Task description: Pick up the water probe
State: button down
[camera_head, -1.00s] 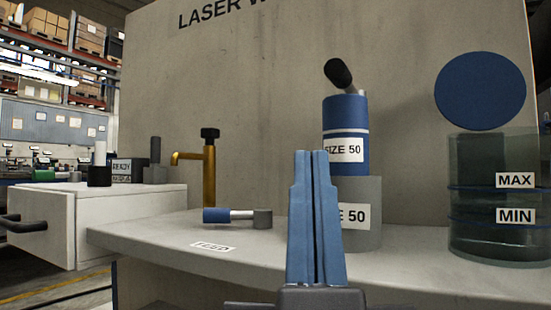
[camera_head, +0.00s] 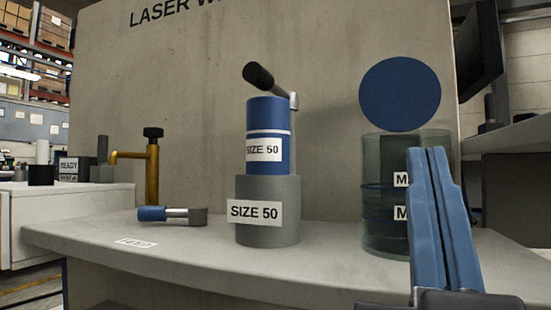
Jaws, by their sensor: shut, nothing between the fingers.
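A small tool with a blue handle, metal shaft and grey end (camera_head: 172,215) lies on its side on the grey counter (camera_head: 200,252), at left. It may be the water probe, but no label on it confirms this. My gripper (camera_head: 428,152) points upward at the right, its two blue fingers shut together and empty. It is well to the right of the tool and overlaps the glass tank (camera_head: 385,235) in the picture, hiding part of its labels.
A blue cylinder (camera_head: 266,112) with a black-handled crank (camera_head: 262,76) stands on a grey base (camera_head: 267,187); both are labelled SIZE 50. A blue disc (camera_head: 400,94) shows above the tank. A brass tap (camera_head: 152,170) stands at left. The counter's front left is mostly clear.

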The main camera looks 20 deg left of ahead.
aim_at(102, 142)
jog(key=j+u, duration=0.25)
jog(key=i+j+u, duration=0.1)
jog(key=j+u, duration=0.15)
jog(key=j, duration=0.2)
jog(key=i+j+u, duration=0.1)
jog(key=j+u, duration=0.15)
jog(key=i+j+u, duration=0.25)
jog(key=j, duration=0.15)
jog(key=k, duration=0.1)
